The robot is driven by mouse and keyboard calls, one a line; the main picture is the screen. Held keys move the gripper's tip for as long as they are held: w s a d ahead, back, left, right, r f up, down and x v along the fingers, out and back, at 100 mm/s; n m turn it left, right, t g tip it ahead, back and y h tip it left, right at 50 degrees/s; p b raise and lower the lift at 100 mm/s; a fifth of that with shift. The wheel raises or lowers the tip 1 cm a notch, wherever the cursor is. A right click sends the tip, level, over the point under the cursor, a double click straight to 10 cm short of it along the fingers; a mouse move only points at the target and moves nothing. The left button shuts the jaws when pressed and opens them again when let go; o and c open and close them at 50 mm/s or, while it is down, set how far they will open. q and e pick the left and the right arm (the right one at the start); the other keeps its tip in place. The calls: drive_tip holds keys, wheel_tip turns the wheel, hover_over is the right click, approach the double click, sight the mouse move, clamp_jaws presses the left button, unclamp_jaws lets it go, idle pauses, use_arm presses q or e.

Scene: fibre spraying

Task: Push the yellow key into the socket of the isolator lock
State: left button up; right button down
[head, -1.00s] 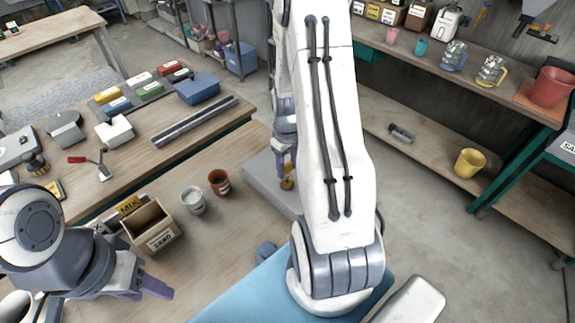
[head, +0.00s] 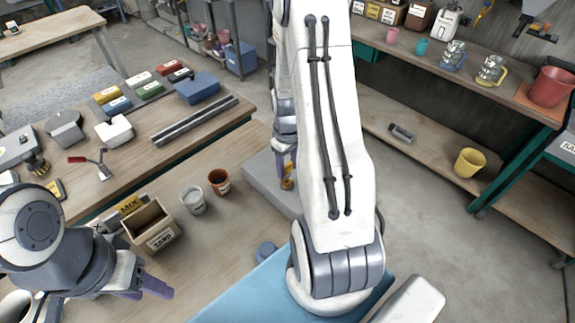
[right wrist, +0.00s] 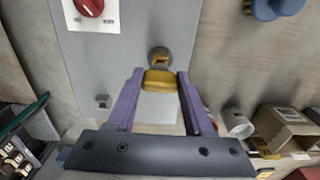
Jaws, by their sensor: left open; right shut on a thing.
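The yellow key (right wrist: 159,83) is between the purple fingertips of my right gripper (right wrist: 160,76), which is shut on it. Just beyond the key, in line with it, is the round dark metal socket of the isolator lock (right wrist: 158,56) on a grey panel (right wrist: 120,55). The key's front end meets or overlaps the socket in this view; I cannot tell how deep it sits. In the head view the key (head: 287,184) is a small yellow spot below my right gripper, mostly hidden by my arm. My left gripper (head: 150,290) is open and empty at the lower left.
A red rotary switch (right wrist: 90,6) on a white plate is on the same panel. A cardboard box (head: 152,226), a white cup (head: 193,200) and a brown cup (head: 219,182) stand left of my right arm. A blue mat (head: 235,300) lies in front.

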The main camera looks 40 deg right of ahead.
sight(287, 165)
drive_tip(key=shift+f+b, duration=1)
drive_tip(key=shift+f, duration=0.45)
drive_tip(key=shift+c, duration=1)
unclamp_jaws()
wheel_tip(287, 165, up, 11)
drive_tip(key=shift+f+b, duration=0.2)
drive_tip(key=shift+b, duration=0.7)
